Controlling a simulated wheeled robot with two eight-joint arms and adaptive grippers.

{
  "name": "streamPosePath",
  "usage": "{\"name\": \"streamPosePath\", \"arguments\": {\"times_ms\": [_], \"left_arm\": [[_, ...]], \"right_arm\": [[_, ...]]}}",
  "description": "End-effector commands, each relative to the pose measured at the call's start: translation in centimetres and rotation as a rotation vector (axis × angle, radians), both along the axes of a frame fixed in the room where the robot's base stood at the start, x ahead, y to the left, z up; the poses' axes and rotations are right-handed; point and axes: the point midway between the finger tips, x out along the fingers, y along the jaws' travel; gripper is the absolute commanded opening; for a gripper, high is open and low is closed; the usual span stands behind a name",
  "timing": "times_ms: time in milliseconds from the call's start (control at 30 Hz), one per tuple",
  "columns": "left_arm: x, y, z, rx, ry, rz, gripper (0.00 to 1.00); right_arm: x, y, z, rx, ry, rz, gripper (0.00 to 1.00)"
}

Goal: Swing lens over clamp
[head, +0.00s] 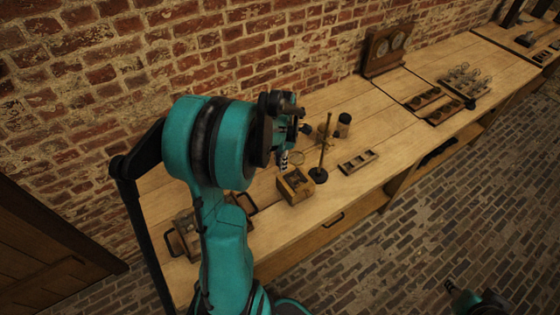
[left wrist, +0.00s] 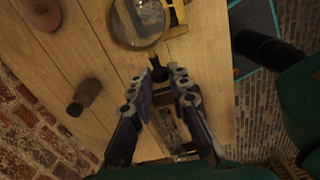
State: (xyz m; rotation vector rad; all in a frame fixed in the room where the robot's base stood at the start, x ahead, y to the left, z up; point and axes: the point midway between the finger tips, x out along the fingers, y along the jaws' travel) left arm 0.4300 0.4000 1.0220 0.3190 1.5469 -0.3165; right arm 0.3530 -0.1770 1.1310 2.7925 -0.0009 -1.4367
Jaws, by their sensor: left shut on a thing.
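The round lens (left wrist: 138,22) in its brass ring shows at the top of the left wrist view, its dark handle end (left wrist: 158,71) pointing at my fingers. It also shows in the head view (head: 297,158), left of a thin upright stand (head: 324,152). The wooden clamp (head: 295,184) sits on the bench in front of the lens. Its brass and wood edge (left wrist: 177,15) appears right beside the lens ring in the wrist view. My left gripper (left wrist: 172,78) is shut on the lens handle's end; in the head view it (head: 284,163) is partly hidden by its wrist.
A slotted wooden block (head: 358,161) and a dark-topped jar (head: 343,125) stand right of the stand. Trays (head: 425,98) and glass jars (head: 465,80) are farther along the bench. A brick wall (head: 200,50) runs behind. A teal part of mine (head: 485,303) shows at the lower right.

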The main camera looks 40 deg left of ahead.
Motion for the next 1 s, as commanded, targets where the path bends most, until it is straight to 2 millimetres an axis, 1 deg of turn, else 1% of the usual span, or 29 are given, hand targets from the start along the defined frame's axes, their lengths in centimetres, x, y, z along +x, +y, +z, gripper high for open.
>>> {"name": "streamPosePath", "arguments": {"times_ms": [133, 167, 200, 233, 533, 667, 767, 1000], "left_arm": [[-0.1, -0.3, -0.1, -0.007, 0.002, -0.003, 0.00], [-0.1, -0.3, -0.1, -0.007, 0.002, -0.003, 0.20], [-0.1, -0.3, -0.1, -0.007, 0.002, -0.003, 0.30], [-0.1, -0.3, -0.1, -0.007, 0.002, -0.003, 0.38], [0.0, -0.1, 0.0, -0.004, 0.002, -0.002, 0.38], [0.0, -0.1, 1.1, -0.003, 0.001, -0.002, 0.38], [0.0, -0.2, 2.8, -0.003, 0.001, -0.002, 0.38], [0.0, -0.2, 8.1, -0.004, 0.002, -0.003, 0.38]], "right_arm": [[0.0, 0.0, 0.0, 0.000, 0.000, 0.000, 0.40], [0.0, 0.0, 0.0, 0.000, 0.000, 0.000, 0.40], [0.0, 0.0, 0.0, 0.000, 0.000, 0.000, 0.40], [0.0, 0.0, 0.0, 0.000, 0.000, 0.000, 0.40], [0.0, 0.0, 0.0, 0.000, 0.000, 0.000, 0.40], [0.0, 0.0, 0.0, 0.000, 0.000, 0.000, 0.40], [0.0, 0.0, 0.0, 0.000, 0.000, 0.000, 0.40], [0.0, 0.0, 0.0, 0.000, 0.000, 0.000, 0.40]]}}
